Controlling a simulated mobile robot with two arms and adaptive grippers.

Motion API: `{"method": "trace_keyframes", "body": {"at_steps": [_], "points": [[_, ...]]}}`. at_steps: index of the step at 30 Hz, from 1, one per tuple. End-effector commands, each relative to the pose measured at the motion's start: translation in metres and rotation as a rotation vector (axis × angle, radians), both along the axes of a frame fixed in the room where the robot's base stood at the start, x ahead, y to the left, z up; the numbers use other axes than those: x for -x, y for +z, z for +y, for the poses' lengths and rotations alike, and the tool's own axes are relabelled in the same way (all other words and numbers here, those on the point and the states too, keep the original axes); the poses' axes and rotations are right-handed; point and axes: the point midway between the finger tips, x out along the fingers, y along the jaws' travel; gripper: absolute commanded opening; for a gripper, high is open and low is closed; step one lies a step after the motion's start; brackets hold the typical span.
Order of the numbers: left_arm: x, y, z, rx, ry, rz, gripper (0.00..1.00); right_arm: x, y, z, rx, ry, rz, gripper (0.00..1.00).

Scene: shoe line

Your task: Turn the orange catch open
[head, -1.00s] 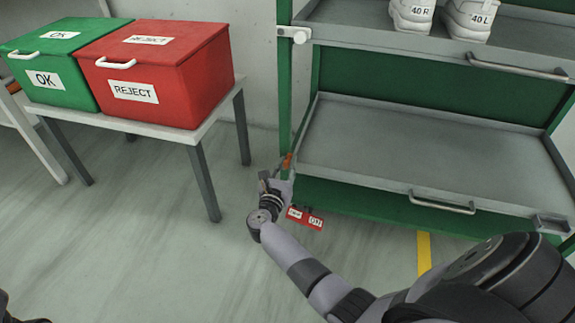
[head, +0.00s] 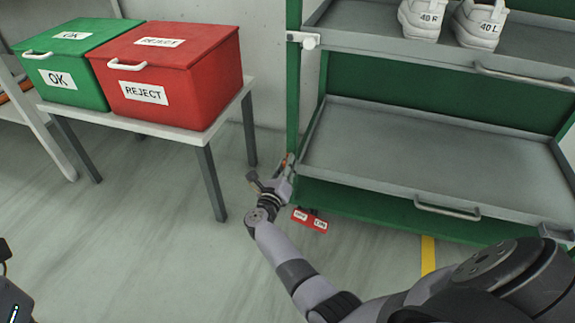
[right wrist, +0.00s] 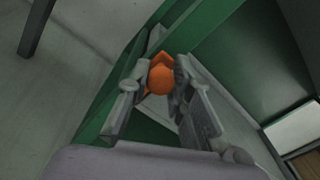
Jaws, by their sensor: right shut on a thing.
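The orange catch (right wrist: 160,78) sits at the green post of the rack, with a rounded orange end showing between my fingers in the right wrist view. In the head view only a sliver of the catch (head: 284,162) shows, mostly hidden by my gripper. My right gripper (head: 286,170) is at the post beside the lower shelf's left end. Its two fingers (right wrist: 161,82) stand on either side of the catch and are shut on it. A dark part at the lower left edge of the head view seems to be my left gripper (head: 8,285), mostly cut off.
The green rack post (head: 293,95) and the grey lower shelf (head: 430,150) with its handle are close to my right gripper. White shoes (head: 480,22) stand on the upper shelf. Green OK and red REJECT boxes (head: 190,95) stand on a table at left.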

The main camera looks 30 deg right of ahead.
Motion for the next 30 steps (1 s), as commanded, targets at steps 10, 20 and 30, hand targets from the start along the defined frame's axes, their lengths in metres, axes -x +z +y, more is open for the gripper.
{"method": "trace_keyframes", "body": {"at_steps": [10,20,30], "points": [[0.0013,0.0011,0.0007,0.004,0.000,-0.003,0.40,-0.0018,0.0041,-0.0035,0.007,-0.001,-0.003,0.22],[0.0019,0.0015,0.0008,0.004,0.000,-0.004,0.40,-0.0018,0.0041,-0.0028,0.006,-0.001,-0.005,0.40],[0.0015,0.0012,0.0014,0.008,0.001,-0.005,0.40,0.0001,0.0015,-0.0019,-0.013,0.001,-0.021,0.40]]}}
